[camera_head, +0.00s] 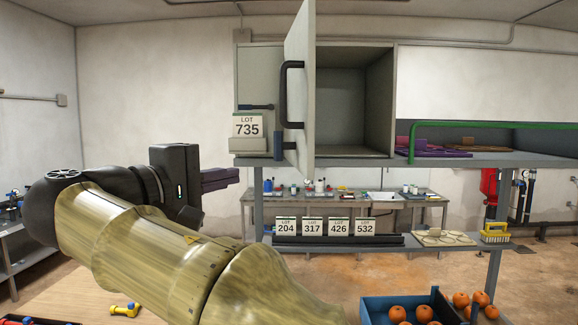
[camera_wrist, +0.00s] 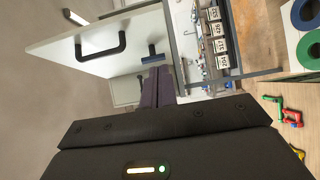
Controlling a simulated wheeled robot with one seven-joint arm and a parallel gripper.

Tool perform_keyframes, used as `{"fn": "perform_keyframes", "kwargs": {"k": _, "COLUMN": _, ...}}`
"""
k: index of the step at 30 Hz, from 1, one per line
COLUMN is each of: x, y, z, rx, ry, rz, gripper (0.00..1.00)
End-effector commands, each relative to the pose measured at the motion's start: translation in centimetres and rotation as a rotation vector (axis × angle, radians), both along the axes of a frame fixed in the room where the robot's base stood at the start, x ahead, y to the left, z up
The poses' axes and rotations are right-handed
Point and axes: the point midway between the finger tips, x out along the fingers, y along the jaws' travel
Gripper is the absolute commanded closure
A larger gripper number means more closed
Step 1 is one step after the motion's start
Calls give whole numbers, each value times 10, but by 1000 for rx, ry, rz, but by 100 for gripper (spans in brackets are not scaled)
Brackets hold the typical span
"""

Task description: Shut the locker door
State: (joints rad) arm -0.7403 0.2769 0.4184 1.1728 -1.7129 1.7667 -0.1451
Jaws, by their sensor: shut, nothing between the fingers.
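The locker (camera_head: 355,100) is a grey box at the top of the rack in the head view, its dark inside exposed. Its pale door (camera_head: 302,60) stands open, swung outward and seen at a steep angle. A black bar handle (camera_head: 285,95) is on the door's face. In the wrist view the door (camera_wrist: 70,48) is a pale panel at upper left with the black handle (camera_wrist: 100,46). My gripper (camera_head: 238,175) is left of and below the door in the head view, with purple fingers shut and empty. They also show in the wrist view (camera_wrist: 157,72), apart from the handle.
A LOT 735 card (camera_head: 247,126) hangs left of the door. Lot cards (camera_head: 325,226) line a lower shelf. A blue crate (camera_head: 372,308) and oranges (camera_head: 397,314) are at lower right.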

Motion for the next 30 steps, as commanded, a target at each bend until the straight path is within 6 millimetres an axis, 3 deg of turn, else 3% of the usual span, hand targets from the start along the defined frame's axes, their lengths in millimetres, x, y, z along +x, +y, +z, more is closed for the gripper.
{"fn": "perform_keyframes", "kwargs": {"k": 11, "x": 17, "y": -14, "z": 2, "rx": -1, "ry": 1, "rz": -2, "gripper": 100}}
{"fn": "perform_keyframes", "kwargs": {"k": 25, "x": 82, "y": -63, "z": 2, "rx": -1, "ry": 3, "rz": -3, "gripper": 100}}
{"fn": "perform_keyframes", "kwargs": {"k": 30, "x": 84, "y": -87, "z": 3, "rx": -2, "ry": 0, "rz": -2, "gripper": 100}}
